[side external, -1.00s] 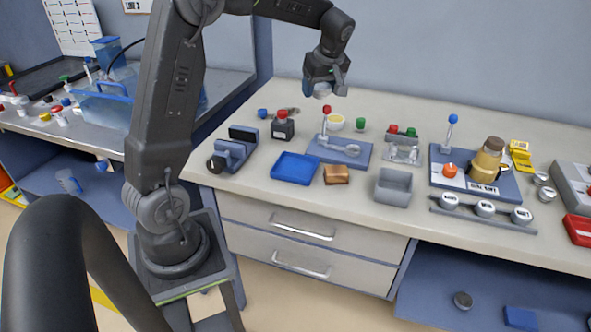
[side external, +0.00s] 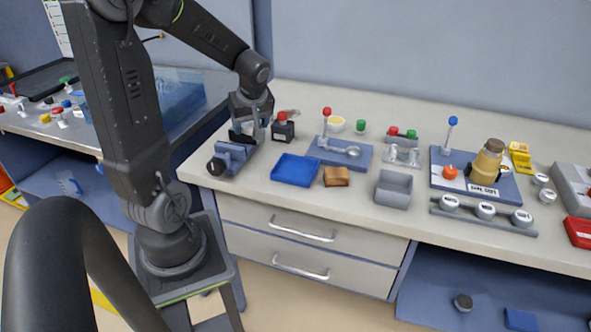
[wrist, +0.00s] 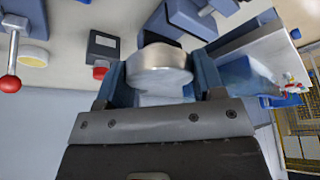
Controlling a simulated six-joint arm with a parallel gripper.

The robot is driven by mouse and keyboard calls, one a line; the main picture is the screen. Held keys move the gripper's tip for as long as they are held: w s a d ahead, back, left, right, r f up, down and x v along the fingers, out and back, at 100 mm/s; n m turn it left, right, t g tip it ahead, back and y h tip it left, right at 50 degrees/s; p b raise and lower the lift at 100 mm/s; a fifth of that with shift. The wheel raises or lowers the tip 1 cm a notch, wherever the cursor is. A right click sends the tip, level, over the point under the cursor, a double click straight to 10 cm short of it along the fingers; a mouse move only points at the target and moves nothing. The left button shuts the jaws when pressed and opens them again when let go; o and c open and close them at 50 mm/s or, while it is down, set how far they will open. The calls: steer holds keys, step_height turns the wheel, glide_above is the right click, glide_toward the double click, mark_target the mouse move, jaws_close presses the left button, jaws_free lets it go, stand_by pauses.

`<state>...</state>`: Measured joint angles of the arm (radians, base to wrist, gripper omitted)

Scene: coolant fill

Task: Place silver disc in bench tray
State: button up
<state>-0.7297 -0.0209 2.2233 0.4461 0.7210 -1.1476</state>
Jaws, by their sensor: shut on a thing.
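My gripper (side external: 250,132) is low over the left end of the bench, beside the blue vise-like fixture. In the wrist view its blue fingers are shut on the silver disc (wrist: 160,68), a short, smooth metal cylinder. In the side view the disc is hidden by the gripper. A shallow blue tray (side external: 296,171), empty, lies on the bench to the right and nearer the front edge. A deeper grey open bin (side external: 393,189) stands further right; I cannot tell which of the two is the bench tray.
The blue fixture (side external: 232,158) is just below my gripper. A dark block with a red button (side external: 283,128) is close on the right. A red-knobbed lever on a blue plate (side external: 327,126) and a brown block (side external: 336,176) are near the blue tray.

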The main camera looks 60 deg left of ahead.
glide_above(294, 169)
steer(key=d, duration=0.1)
step_height(294, 169, down, 7)
steer(key=shift+s+d+r, duration=0.1)
steer(key=shift+f, duration=2.05)
steer(key=shift+f, duration=0.15)
steer(key=o, duration=0.5)
